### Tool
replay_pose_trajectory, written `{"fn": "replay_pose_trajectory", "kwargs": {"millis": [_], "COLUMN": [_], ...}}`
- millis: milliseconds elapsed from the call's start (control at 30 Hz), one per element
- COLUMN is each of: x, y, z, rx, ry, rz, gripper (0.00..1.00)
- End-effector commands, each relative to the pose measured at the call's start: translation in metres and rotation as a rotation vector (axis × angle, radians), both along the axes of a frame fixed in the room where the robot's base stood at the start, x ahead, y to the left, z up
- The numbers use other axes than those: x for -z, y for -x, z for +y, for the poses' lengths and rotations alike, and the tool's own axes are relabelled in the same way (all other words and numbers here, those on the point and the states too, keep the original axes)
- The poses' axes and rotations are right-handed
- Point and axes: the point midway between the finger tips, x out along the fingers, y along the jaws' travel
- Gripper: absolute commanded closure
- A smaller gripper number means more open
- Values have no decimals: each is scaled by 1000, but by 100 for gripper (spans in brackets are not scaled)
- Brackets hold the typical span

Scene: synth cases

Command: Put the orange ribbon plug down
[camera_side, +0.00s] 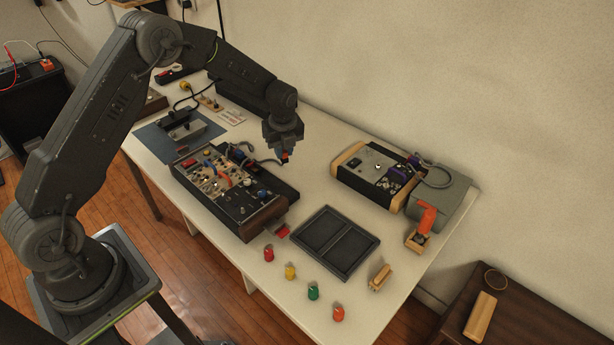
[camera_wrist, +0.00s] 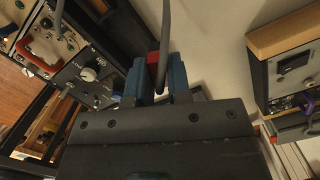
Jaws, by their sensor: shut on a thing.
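My gripper (camera_side: 284,150) hangs over the table behind the right end of the synth case (camera_side: 225,190). It is shut on a small orange-red plug (camera_side: 285,157), taken to be the orange ribbon plug; only a little of it shows below the jaws. In the wrist view the plug (camera_wrist: 154,59) sits between the blue fingertips of my gripper (camera_wrist: 155,75). A dark grey cable (camera_wrist: 166,30) runs up from between the fingers there. In the side view a grey cable reaches from the case to near the gripper. The plug appears clear of the table.
A black two-part tray (camera_side: 322,243) lies right of the case. Several coloured caps stand along the front edge. A second synth case (camera_side: 372,172), a grey box (camera_side: 440,197) and an orange item (camera_side: 427,217) on a wooden block are at right. Bare tabletop (camera_side: 308,185) lies between the cases.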

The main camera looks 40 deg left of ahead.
Motion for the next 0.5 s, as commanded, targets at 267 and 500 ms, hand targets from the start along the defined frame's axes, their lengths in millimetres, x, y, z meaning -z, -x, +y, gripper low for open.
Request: {"fn": "replay_pose_trajectory", "kwargs": {"millis": [267,500], "x": [33,44], "y": [-28,-34], "z": [-47,-58], "rx": [1,-2], "ry": [0,0], "rz": [1,1], "gripper": [100,100]}}
